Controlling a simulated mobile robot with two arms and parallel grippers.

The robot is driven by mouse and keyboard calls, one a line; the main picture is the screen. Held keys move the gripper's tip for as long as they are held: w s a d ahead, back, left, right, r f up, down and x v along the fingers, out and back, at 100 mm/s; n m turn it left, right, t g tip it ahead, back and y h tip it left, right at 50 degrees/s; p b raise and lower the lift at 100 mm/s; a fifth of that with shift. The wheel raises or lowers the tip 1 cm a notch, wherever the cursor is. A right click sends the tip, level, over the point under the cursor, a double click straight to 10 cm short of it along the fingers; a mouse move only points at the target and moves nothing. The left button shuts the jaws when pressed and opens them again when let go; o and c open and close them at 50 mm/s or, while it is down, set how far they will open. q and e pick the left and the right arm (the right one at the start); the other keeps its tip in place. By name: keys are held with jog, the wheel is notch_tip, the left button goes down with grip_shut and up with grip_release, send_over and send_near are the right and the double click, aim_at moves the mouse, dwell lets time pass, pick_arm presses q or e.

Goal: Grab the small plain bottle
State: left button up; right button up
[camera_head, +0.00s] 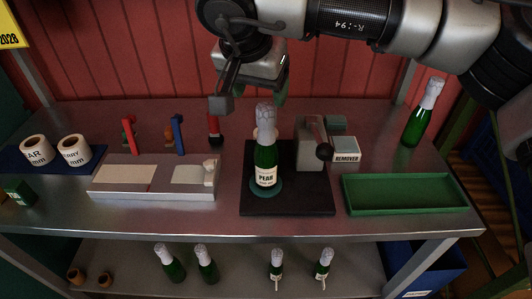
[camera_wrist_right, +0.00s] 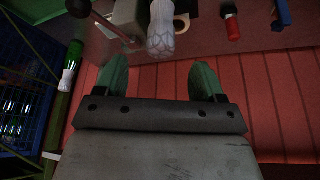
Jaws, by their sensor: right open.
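A green bottle without a visible label (camera_head: 418,124), with a silver foil top, stands upright at the back right of the table. What looks like the same bottle shows at the left of the right wrist view (camera_wrist_right: 74,55). A green bottle labelled PEAR (camera_head: 265,158), foil-topped, stands upright on the dark fixture's round base; its foil top (camera_wrist_right: 161,30) shows beyond the fingers in the wrist view. My right gripper (camera_head: 250,98) is open and empty, just behind and above the PEAR bottle; its green fingertips (camera_wrist_right: 160,80) are apart. My left gripper is out of view.
A green tray (camera_head: 406,208) lies front right. A REMOVER box (camera_head: 346,151) and a lever device (camera_head: 309,145) stand beside the PEAR bottle. Label rolls (camera_head: 75,149) sit at left. Several bottles (camera_head: 207,265) stand on the lower shelf.

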aim_at(265, 108)
jog(key=x, duration=0.2)
jog(key=p+x, duration=0.1)
jog(key=x, duration=0.1)
jog(key=p+x, duration=0.1)
jog(key=x, duration=0.1)
jog(key=shift+w+f, duration=0.3)
jog(key=shift+w, duration=0.15)
jog(key=shift+w+d+f, duration=0.15)
jog(key=shift+w+f, duration=0.05)
jog(key=shift+f, duration=0.25)
jog(key=shift+r, duration=0.1)
grip_shut()
